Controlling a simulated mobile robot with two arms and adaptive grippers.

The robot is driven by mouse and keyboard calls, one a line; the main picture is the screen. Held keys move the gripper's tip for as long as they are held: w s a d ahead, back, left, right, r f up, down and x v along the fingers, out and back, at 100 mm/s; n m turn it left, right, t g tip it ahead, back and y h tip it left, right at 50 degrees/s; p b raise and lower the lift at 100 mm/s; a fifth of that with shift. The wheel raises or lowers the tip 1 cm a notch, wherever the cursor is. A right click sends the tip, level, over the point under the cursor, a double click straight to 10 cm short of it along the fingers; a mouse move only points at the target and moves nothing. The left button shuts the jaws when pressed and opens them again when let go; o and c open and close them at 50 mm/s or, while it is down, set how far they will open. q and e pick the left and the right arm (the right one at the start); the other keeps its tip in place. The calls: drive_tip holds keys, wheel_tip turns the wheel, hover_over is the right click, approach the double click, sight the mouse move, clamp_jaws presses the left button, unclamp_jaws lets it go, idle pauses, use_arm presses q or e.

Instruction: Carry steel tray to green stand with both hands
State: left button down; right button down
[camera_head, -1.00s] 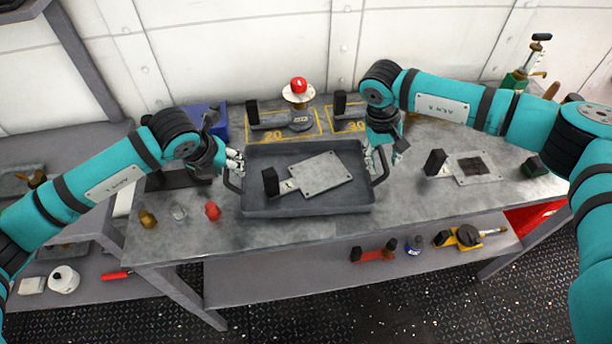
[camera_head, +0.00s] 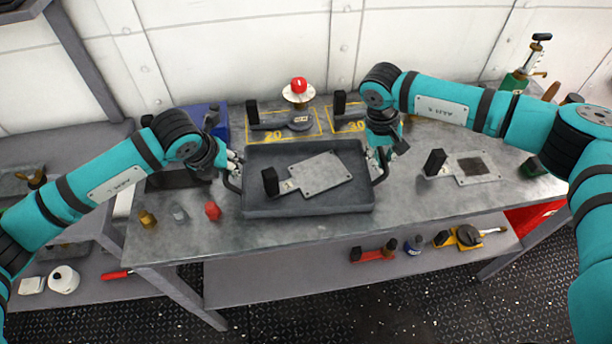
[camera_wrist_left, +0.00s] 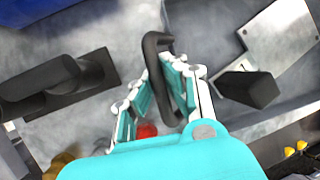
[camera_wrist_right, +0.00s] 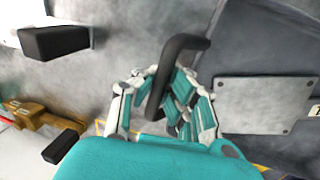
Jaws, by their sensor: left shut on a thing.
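The steel tray (camera_head: 305,208) is a dark grey, shallow rectangular pan lying on the workbench. It has a black loop handle at each end. My left gripper (camera_head: 232,170) is shut on the left handle, which passes between its fingers in the left wrist view (camera_wrist_left: 158,80). My right gripper (camera_head: 379,160) has its fingers on either side of the right handle (camera_wrist_right: 184,45); whether they press on it is unclear. A light metal plate with a black grip (camera_head: 318,173) lies inside the tray. I cannot make out a green stand with certainty.
Behind the tray are yellow-marked spots (camera_head: 275,135) with black-handled tools and a red button (camera_head: 298,86). A similar plate (camera_head: 473,167) lies right of the tray. Small knobs, one red (camera_head: 212,210), stand at front left. A lower shelf (camera_head: 300,275) holds tools.

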use_arm(q)
drive_tip(key=shift+w+r, duration=0.1)
drive_tip(key=shift+r, duration=0.1)
use_arm(e)
drive_tip(key=shift+r, duration=0.25)
